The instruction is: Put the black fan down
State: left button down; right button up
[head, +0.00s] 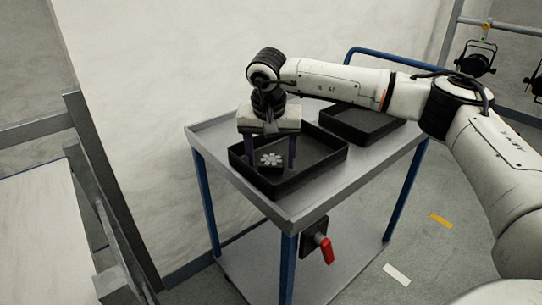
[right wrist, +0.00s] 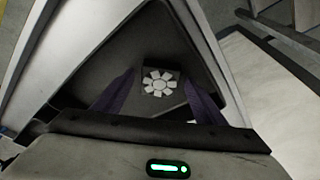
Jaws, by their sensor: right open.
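The black fan (head: 271,160) is a small dark square piece with a pale bladed wheel on its face. It rests in the near black tray (head: 318,169) on the cart. In the right wrist view the fan (right wrist: 160,84) lies just beyond and between the two fingertips. My right gripper (head: 276,158) points down over the near tray, its purple fingers apart on either side of the fan. The fingers (right wrist: 158,92) are spread in the right wrist view, with gaps beside the fan. My left gripper is not in view.
The grey cart (head: 298,212) has blue legs and a lower shelf. A second black tray (head: 362,124) sits at the cart's far end, and it looks empty. A red handle (head: 326,249) hangs at the cart's front. Grey frames (head: 95,190) stand at left, black lamps (head: 476,62) at right.

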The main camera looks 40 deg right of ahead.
jog(key=p+v, duration=0.1)
jog(key=v, duration=1.1)
